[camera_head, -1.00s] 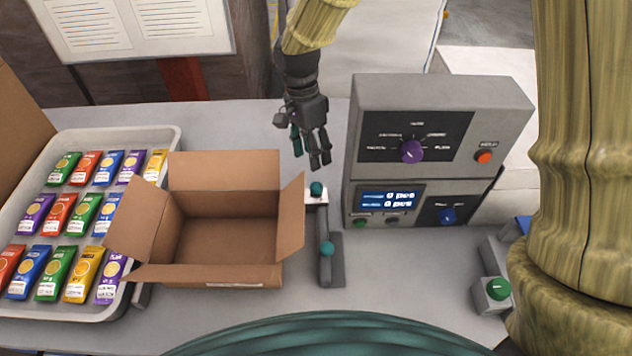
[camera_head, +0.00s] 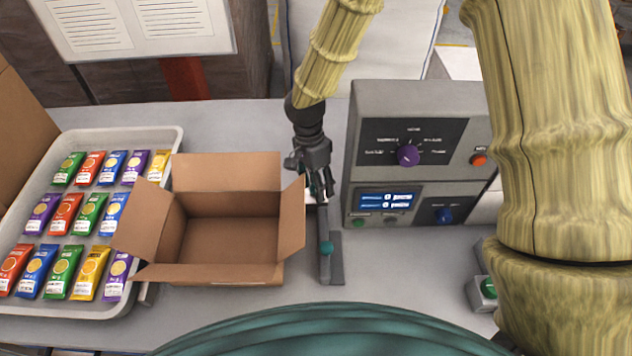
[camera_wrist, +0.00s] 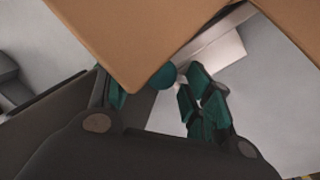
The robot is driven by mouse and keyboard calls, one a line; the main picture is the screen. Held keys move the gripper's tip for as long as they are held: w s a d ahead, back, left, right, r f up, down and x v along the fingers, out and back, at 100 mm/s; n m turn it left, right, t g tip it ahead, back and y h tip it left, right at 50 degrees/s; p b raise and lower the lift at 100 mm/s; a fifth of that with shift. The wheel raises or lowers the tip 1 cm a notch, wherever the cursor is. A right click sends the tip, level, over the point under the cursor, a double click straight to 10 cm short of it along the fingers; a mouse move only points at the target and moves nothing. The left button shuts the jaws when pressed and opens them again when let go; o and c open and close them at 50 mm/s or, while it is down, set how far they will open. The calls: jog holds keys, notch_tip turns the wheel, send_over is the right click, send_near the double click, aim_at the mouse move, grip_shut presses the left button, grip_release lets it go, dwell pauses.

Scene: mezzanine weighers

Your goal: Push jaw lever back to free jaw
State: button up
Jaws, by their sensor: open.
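My gripper (camera_head: 320,190) is open and points down over the upper end of the dark grey clamp rail (camera_head: 336,268), right of the open cardboard box (camera_head: 190,275). One teal knob (camera_head: 327,248) stands on the rail's near part, below my gripper in the picture. The far end of the clamp and its other knob are hidden behind my fingers in the head view. In the wrist view, a teal ball knob (camera_wrist: 160,77) lies between my spread fingers (camera_wrist: 153,98), close to the box flap (camera_wrist: 130,35). I cannot tell whether a finger touches it.
A grey control unit (camera_head: 360,100) with a purple dial stands just right of my gripper. A tray (camera_head: 172,140) of colourful packets lies left of the box. A small block with a green button (camera_head: 488,288) sits at right. The bench between rail and block is clear.

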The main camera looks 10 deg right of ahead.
grip_shut()
dwell(0.3)
